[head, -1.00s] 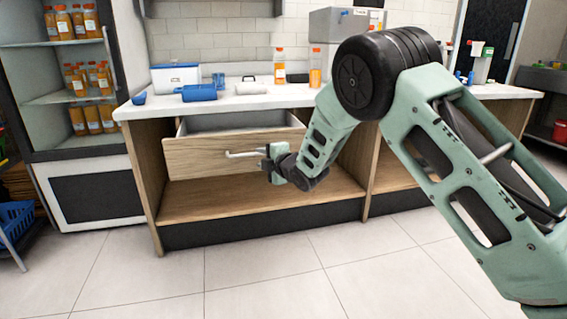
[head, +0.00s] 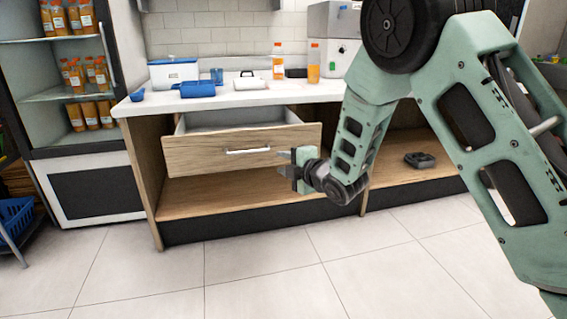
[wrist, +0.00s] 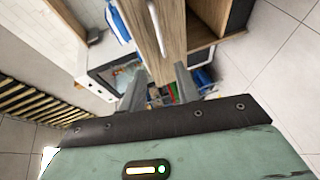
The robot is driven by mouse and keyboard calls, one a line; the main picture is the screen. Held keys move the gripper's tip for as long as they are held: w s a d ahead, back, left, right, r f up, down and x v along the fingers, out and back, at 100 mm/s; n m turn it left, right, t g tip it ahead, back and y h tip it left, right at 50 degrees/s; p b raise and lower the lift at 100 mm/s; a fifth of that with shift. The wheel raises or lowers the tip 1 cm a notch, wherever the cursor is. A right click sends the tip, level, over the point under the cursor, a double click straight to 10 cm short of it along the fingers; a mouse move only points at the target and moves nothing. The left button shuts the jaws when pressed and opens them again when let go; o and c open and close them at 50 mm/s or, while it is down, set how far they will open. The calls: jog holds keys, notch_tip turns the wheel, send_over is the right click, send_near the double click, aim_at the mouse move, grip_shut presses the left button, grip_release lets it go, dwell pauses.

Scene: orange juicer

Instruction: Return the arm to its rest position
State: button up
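My gripper (head: 284,163) is to the right of the drawer handle (head: 248,151) in the head view, apart from it and a little lower. My arm reaches in from the right side. In the wrist view the two fingers of my gripper (wrist: 159,84) stand apart with nothing between them. The wooden drawer (head: 205,155) is pulled out part way, and its grey inside shows. The drawer front (wrist: 145,30) and its pale handle also show in the wrist view, beyond the fingers.
The white counter (head: 230,101) carries a blue tray (head: 197,90), a white-and-blue box (head: 173,74) and orange bottles (head: 313,66). A dark tray (head: 420,160) lies on the lower shelf. A fridge with juice bottles stands left. The tiled floor (head: 260,270) in front is clear.

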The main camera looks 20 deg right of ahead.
jog(key=s+a+m+g+h, duration=0.1)
jog(key=s+a+m+g, duration=0.35)
jog(key=s, duration=0.65)
jog(key=s+a+m+g+h, duration=0.25)
jog(key=s+m+g, duration=0.2)
jog(key=s, duration=0.65)
jog(key=s+d+m+g+h, duration=0.25)
jog(key=s+m+g, duration=0.25)
jog(key=s, duration=1.5)
notch_tip(320, 180, up, 29)
jog(key=s+p, duration=0.1)
jog(key=p, duration=2.7)
jog(key=shift+s+d+f+g, duration=0.2)
jog(key=shift+s+d+g, duration=0.05)
jog(key=shift+s+g, duration=0.1)
jog(key=shift+w, duration=0.1)
